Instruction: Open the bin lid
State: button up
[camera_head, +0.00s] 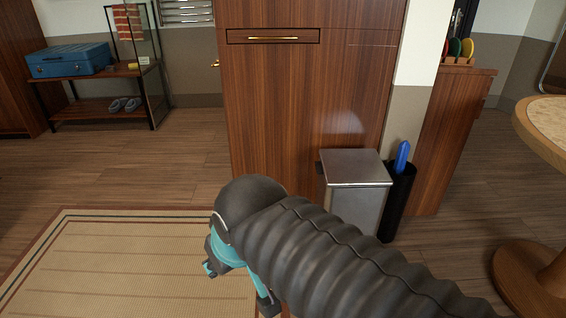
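The bin (352,207) is a square, brushed-metal box standing on the floor in front of the wooden cabinet. Its flat metal lid (352,167) lies level on top and looks closed. My gripper (239,286), dark with teal parts, is to the left of the bin and nearer to me, over the rug and apart from the bin. Its two finger ends look spread, with nothing seen between them. My black ribbed arm hides part of the gripper and the bin's lower front.
A black umbrella stand (396,205) with a blue umbrella (402,157) stands close against the bin's right side. The tall wooden cabinet (290,110) is behind it. A round table (545,125) is at the far right. The rug (110,265) and floor at left are clear.

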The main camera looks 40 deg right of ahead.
aim_at(341, 167)
jog(key=z, duration=0.2)
jog(key=i, duration=0.9)
jog(key=z, duration=0.6)
